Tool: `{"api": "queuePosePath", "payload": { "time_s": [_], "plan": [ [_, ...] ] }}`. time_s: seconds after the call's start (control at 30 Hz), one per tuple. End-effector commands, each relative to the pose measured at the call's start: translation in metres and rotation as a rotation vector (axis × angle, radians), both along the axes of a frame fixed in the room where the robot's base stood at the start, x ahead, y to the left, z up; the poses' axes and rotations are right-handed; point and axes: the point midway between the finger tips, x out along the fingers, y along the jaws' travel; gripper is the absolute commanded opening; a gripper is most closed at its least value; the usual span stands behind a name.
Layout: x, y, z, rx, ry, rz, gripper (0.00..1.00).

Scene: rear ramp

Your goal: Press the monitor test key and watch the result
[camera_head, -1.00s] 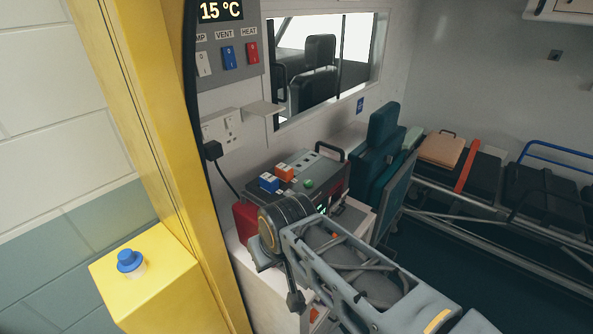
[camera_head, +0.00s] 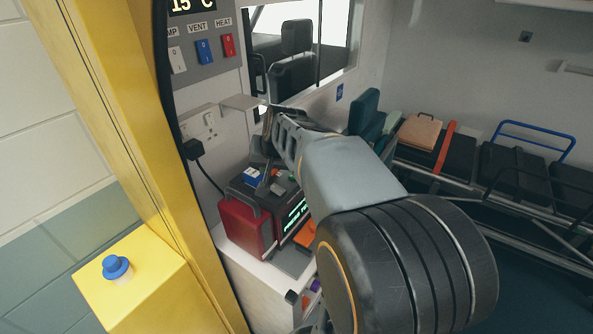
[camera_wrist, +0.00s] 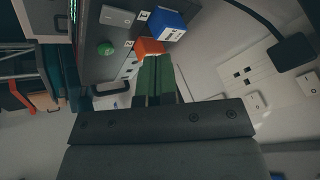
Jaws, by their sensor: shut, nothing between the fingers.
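The monitor (camera_head: 292,218) stands on the white counter. Its dark screen shows green text that I cannot read. I cannot tell which is the test key. My gripper (camera_wrist: 153,60) is shut and empty, its greenish fingertips by the orange block; I cannot tell if they touch. In the head view, my arm hides part of the monitor's top.
A red case (camera_head: 246,228) stands left of the monitor. A socket panel (camera_head: 203,128) with a black plug and cable is on the wall behind. A yellow post with a blue knob (camera_head: 117,267) stands at left. A stretcher (camera_head: 470,165) lies at right.

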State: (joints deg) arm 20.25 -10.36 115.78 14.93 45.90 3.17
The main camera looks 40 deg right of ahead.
Motion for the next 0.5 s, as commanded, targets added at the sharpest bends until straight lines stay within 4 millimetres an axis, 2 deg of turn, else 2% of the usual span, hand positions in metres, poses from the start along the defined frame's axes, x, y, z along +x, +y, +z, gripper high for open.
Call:
{"api": "queuePosePath", "payload": {
  "time_s": [0.03, 0.2, 0.33, 0.5],
  "plan": [
    [0.012, -0.023, 0.004, 0.023, -0.012, -0.055, 0.0],
    [0.037, -0.078, 0.009, 0.078, -0.063, -0.184, 0.0],
    [0.045, -0.106, 0.01, 0.1, -0.089, -0.242, 0.0],
    [0.05, -0.122, 0.011, 0.113, -0.105, -0.275, 0.0]
  ]
}}
